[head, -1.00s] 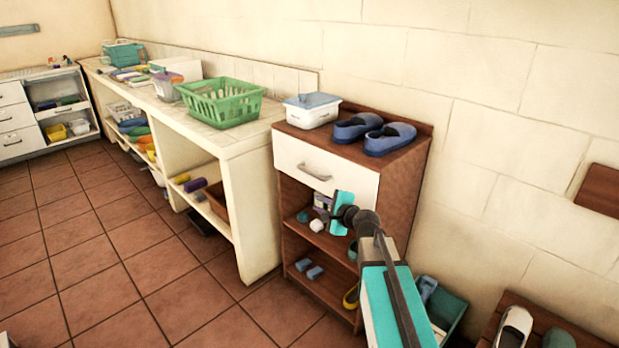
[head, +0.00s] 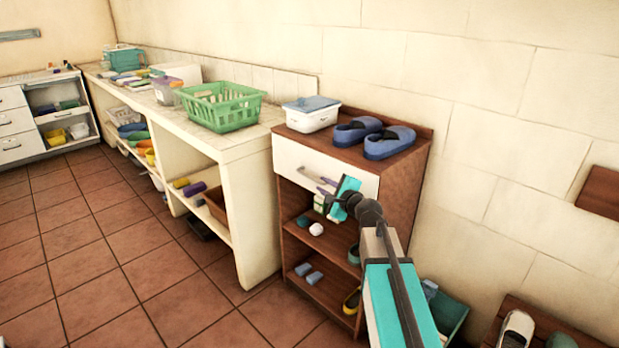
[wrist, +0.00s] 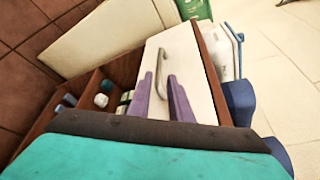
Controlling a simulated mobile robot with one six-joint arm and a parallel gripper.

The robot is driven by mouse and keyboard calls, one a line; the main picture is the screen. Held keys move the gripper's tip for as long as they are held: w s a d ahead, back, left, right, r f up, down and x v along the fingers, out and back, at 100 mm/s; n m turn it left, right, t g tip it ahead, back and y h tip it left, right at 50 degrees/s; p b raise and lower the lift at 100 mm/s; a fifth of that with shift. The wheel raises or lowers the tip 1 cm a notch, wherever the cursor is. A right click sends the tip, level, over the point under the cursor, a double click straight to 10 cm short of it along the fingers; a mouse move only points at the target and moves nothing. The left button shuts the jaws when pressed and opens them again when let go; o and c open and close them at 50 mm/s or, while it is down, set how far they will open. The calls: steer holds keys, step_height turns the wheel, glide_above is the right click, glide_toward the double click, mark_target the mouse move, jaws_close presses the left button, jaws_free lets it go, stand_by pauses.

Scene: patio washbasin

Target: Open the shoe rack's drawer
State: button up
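The brown wooden shoe rack (head: 400,195) stands against the wall with a white drawer front (head: 350,178) under its top. The drawer looks closed. Its grey bar handle (head: 308,176) is partly hidden by my gripper (head: 324,187). In the wrist view, the drawer front (wrist: 200,85) is close ahead and the handle (wrist: 161,60) runs between and beyond the purple fingers. My gripper (wrist: 163,100) is open, its two fingers apart at the handle's near part. I cannot tell whether either finger touches the handle.
Blue slippers (head: 388,142) and a lidded white box (head: 311,115) sit on the rack. Small items lie on its open shelves below. A cream counter (head: 245,143) stands at left. Tiled floor (head: 130,270) in front is clear.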

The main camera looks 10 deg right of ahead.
mark_target(312, 178)
steer(key=shift+x, duration=6.4)
steer(key=shift+f, duration=0.1)
jaws_close()
steer(key=shift+d, duration=0.2)
steer(key=shift+s, duration=0.1)
